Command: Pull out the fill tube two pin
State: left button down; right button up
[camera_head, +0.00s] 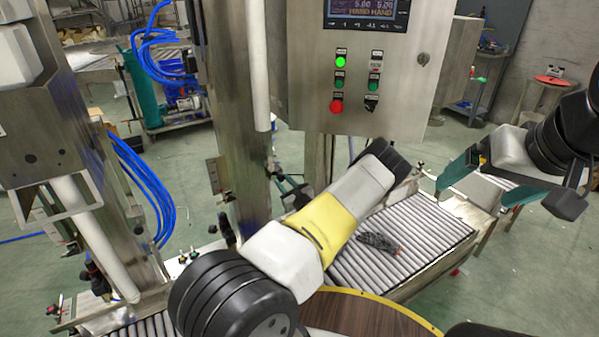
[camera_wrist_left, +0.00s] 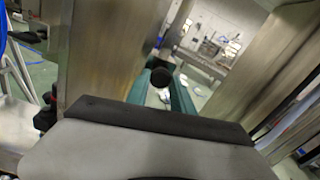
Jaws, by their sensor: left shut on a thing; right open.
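My left gripper (camera_wrist_left: 163,92) shows in the left wrist view, its teal fingers shut on a dark piece with a round black end (camera_wrist_left: 162,77). A small pale part shows just below that end. I cannot tell for sure whether this piece is the fill tube two pin. In the head view my left arm reaches from the bottom up to the right, and I cannot make out its gripper there. My right gripper (camera_head: 473,200) is open and empty at the right, above the roller conveyor's right side. Its two teal fingers are well apart.
A steel control box (camera_head: 370,80) with lit buttons hangs at the top. A roller conveyor (camera_head: 425,225) carries a small dark object (camera_head: 379,243). Steel columns (camera_head: 228,110) and blue hoses (camera_head: 150,190) stand at the left. A round brown wooden top (camera_head: 365,315) is at the bottom.

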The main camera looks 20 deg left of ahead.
pick_arm(q)
jog(key=shift+v, duration=1.15)
jog(key=c, duration=1.1)
grip_release()
jog(key=v, duration=0.8)
